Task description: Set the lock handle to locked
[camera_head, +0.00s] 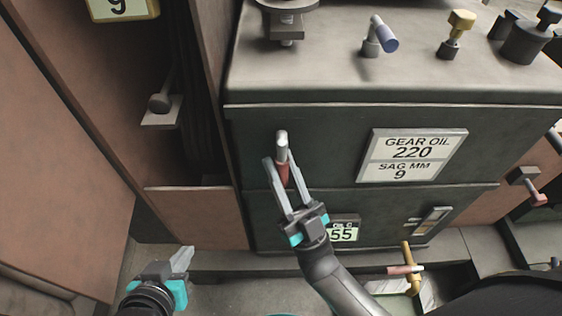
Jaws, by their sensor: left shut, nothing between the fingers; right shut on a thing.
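A lock handle (282,145) with a silver end and a red grip is on the dark front face of the cabinet, left of the label plate. It stands roughly upright in the picture. My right gripper (275,164) has its fingers on either side of the red grip and is shut on it, hiding part of the handle and its mount. My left gripper (187,254) is low at the left, shut and empty, well apart from the handle.
The label plate (413,155) reads "GEAR OIL 220, SAG MM 9". A small display (344,233) reading 55 is partly behind my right gripper. A blue-tipped lever (383,36) and a brass knob (458,26) stand on the cabinet top. A brown panel (60,140) borders the left.

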